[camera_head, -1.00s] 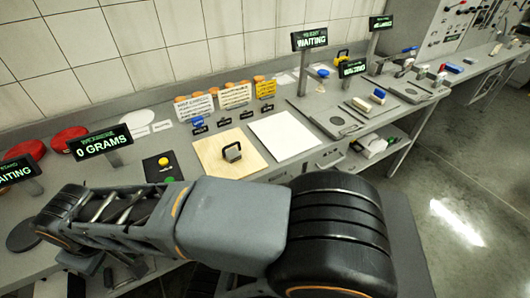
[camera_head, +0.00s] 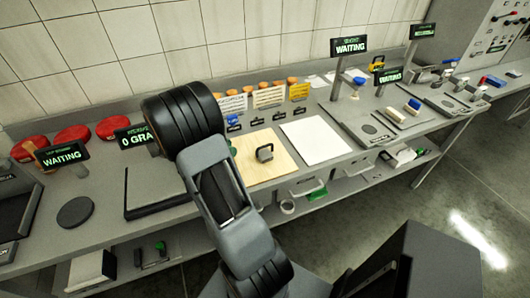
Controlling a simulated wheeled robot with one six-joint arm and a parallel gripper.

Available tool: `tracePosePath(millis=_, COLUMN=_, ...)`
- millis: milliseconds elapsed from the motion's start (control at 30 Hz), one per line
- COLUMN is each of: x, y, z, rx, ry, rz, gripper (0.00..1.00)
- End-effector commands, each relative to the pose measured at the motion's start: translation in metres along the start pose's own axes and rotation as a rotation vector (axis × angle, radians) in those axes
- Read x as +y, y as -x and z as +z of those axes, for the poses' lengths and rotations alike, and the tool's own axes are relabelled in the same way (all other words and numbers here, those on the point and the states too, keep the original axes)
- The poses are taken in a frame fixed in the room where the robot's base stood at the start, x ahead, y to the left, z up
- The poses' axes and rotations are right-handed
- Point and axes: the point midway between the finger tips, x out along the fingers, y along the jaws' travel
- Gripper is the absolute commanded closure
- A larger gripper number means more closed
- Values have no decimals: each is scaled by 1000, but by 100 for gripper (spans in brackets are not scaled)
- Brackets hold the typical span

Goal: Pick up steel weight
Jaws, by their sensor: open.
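A small grey metal piece with a dark loop handle (camera_head: 264,153), which looks like the steel weight, stands on a pale wooden board (camera_head: 282,168) near the middle of the bench. My arm (camera_head: 218,190) rises from the bottom of the picture to the left of the board, with a large black joint at its upper end. My gripper does not show in this view, so its place relative to the metal piece cannot be seen.
A white sheet (camera_head: 315,138) lies right of the board. Red cheese wheels (camera_head: 72,134) sit at the back left, near a dark round disc (camera_head: 75,212). A display reading WAITING (camera_head: 350,47) stands behind the sheet. Part of the 0 GRAMS display is hidden by my arm.

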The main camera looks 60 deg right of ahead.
Motion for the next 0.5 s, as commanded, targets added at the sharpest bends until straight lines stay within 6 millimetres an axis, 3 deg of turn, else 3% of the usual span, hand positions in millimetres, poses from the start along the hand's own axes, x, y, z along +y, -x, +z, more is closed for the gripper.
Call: tracePosePath(millis=500, x=7, y=-83, z=7, rx=-58, ry=70, rz=-13, gripper=57)
